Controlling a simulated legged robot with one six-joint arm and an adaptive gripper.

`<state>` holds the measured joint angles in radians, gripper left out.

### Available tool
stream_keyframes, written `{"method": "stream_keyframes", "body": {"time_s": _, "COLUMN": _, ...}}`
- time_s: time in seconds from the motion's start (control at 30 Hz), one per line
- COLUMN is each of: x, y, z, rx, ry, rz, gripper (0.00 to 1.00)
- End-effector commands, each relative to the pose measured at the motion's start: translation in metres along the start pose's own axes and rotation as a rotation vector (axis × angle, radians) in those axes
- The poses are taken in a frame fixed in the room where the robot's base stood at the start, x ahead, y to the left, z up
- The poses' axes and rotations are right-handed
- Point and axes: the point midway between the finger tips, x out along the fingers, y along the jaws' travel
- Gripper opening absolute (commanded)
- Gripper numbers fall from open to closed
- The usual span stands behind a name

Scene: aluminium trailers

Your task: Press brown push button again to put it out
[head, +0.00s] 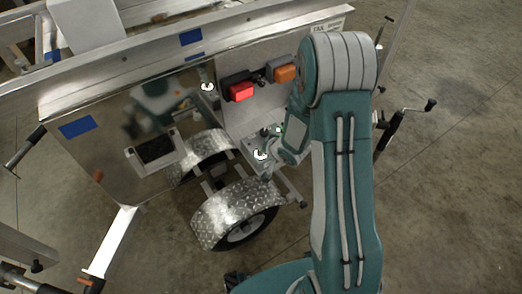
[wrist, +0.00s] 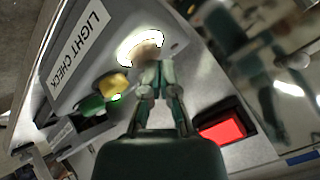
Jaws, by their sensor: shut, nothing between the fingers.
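The brown push button (wrist: 143,46) shows at the top of the wrist view, with a bright white lit ring partly around it. It sits on the grey control box with the LIGHT CHECK label (wrist: 82,45). My gripper (wrist: 156,62) is shut and empty. Its fingertips overlap the button in the wrist view and partly hide it; I cannot tell whether they touch it. In the head view, a white glow (head: 261,155) shows on the box beside my wrist, and my arm hides part of the area.
A yellow button (wrist: 112,84) and a green button (wrist: 93,105) sit close beside my fingers. A lit red lamp (head: 240,91) and an orange lamp (head: 285,73) are on the trailer panel above. A wheel with a metal fender (head: 235,212) stands below.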

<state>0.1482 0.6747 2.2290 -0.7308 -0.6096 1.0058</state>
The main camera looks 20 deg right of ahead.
Motion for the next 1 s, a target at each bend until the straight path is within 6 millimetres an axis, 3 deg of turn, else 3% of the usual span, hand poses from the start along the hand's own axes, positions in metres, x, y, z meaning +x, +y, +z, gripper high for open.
{"method": "stream_keyframes", "body": {"time_s": 1.0, "x": -0.011, "y": -0.008, "z": -0.008, "rx": 0.0, "ry": 0.001, "rz": 0.0, "gripper": 0.0}}
